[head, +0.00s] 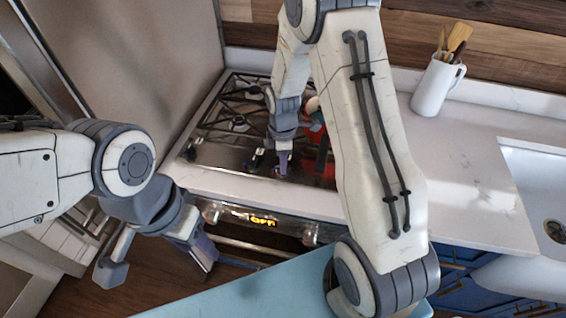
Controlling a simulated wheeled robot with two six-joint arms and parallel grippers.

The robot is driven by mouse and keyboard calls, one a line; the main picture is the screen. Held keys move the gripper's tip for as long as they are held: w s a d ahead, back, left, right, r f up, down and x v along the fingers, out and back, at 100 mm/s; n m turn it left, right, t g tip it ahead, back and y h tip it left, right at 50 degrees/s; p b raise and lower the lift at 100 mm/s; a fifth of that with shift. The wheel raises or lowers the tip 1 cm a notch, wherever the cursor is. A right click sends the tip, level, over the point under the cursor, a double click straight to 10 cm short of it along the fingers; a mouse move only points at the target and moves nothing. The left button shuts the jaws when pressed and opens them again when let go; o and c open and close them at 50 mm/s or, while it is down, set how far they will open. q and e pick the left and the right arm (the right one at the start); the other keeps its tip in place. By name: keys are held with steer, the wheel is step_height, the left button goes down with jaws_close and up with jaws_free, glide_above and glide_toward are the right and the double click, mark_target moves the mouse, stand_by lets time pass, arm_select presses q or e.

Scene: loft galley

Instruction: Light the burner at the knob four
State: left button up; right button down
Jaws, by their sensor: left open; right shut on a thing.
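The gas cooktop (215,153) is set in the white counter, with dark grates over its burners and a glossy front strip. My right gripper (282,172) points down at that strip and is shut on a small knob there. The fingers hide most of the knob, and I cannot read its number or setting. Small coloured spots show on the strip beside the gripper. No flame is visible, though my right arm covers part of the cooktop. My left gripper (155,262) is open and empty, low in front of the counter.
An oven panel (235,215) with a lit display reading OFF lies below the counter edge. A red object (321,148) is partly hidden behind my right arm. A white utensil jug (434,87) stands at the back right. A sink (540,190) is at far right; the counter between is clear.

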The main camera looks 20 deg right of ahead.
steer(key=shift+w+r, duration=0.1)
stand_by(0.3)
steer(key=c, duration=0.8)
jaws_free()
step_height(320, 180, up, 10)
steer(key=b, duration=0.1)
steer(key=shift+r+b, duration=0.2)
steer(key=shift+b, duration=0.15)
steer(key=shift+a, duration=0.15)
